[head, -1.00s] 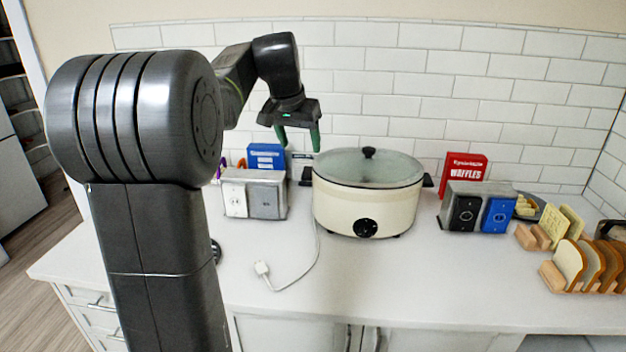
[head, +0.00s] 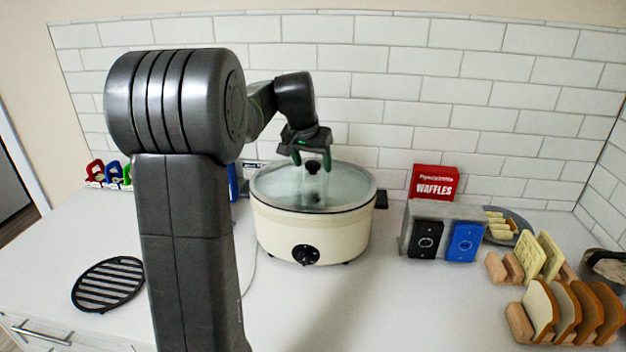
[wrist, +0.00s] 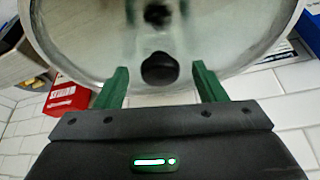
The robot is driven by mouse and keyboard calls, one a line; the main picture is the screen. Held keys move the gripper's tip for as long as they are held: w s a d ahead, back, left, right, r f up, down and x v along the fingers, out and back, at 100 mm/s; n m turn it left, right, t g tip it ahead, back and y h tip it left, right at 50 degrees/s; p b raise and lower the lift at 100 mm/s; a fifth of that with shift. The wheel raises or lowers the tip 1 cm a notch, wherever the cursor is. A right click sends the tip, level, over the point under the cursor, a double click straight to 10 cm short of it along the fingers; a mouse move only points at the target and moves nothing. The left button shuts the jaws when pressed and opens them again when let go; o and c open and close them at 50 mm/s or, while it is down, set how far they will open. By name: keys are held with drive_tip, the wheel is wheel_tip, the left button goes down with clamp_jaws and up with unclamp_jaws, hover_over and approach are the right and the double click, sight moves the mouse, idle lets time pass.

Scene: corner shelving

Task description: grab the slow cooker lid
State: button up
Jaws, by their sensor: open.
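The slow cooker (head: 285,230) is a cream oval pot with a black dial, standing on the white counter. Its glass lid (head: 275,188) lies on top, with a black knob (head: 312,167) at its middle. My gripper (head: 312,161) is open over the lid, with its green fingers pointing down around the knob. In the wrist view the lid (wrist: 230,40) fills the top. The knob (wrist: 160,69) sits between the two fingertips (wrist: 161,74), with a visible gap on each side. The exact height of the fingertips over the glass is hard to tell.
A red waffles box (head: 434,182) and a toaster-like unit with black and blue panels (head: 444,238) stand right of the cooker. Toast racks (head: 565,310) are further right. A black round trivet (head: 108,284) lies at left. The front counter is clear.

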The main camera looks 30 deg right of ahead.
drive_tip(key=c, duration=1.4)
drive_tip(key=shift+r, duration=0.1)
